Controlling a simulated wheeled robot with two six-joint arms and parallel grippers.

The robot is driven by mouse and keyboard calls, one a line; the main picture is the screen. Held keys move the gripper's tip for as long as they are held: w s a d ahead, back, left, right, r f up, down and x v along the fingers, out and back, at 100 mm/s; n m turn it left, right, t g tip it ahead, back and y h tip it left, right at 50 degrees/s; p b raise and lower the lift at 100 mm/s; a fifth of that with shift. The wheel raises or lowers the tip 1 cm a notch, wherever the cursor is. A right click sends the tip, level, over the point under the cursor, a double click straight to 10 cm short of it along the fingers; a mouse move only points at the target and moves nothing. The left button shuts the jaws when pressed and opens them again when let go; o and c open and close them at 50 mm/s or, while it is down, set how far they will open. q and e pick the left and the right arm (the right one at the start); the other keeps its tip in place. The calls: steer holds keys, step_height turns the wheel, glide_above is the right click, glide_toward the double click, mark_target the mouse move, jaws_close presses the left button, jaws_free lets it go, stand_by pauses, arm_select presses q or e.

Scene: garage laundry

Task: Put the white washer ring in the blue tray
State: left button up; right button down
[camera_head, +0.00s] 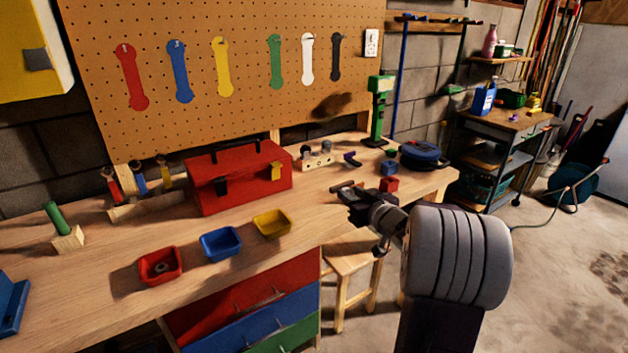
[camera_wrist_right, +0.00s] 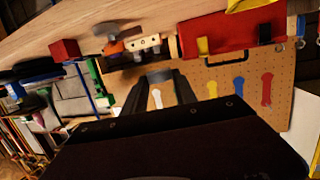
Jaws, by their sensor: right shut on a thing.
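The blue tray (camera_head: 221,243) sits on the workbench between the red tray (camera_head: 142,272) and the yellow tray (camera_head: 272,222); it looks empty. A greyish ring (camera_head: 160,267) lies in the red tray. I cannot make out a clearly white washer ring. My right gripper (camera_head: 350,192) is over the bench's right part, right of the yellow tray. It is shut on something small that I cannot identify. In the right wrist view its fingers (camera_wrist_right: 160,76) reach up, with a grey patch between their tips. My left gripper is not in view.
A red toolbox (camera_head: 240,178) stands behind the trays. A red block (camera_head: 389,184) and blue block (camera_head: 389,168) lie near my right gripper. A green-topped peg block (camera_head: 66,236) is at the left. The bench between the trays and gripper is mostly clear.

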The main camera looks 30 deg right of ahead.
steer(key=b, duration=0.4)
glide_above(316, 217)
step_height(316, 217, down, 7)
steer(key=shift+s+f, duration=0.1)
steer(key=shift+w+f+b, duration=0.2)
steer(key=shift+f+b, duration=0.25)
steer(key=shift+f, duration=1.3)
steer(key=shift+f+b, duration=0.25)
steer(key=shift+b, duration=0.15)
steer(key=c, duration=1)
jaws_free()
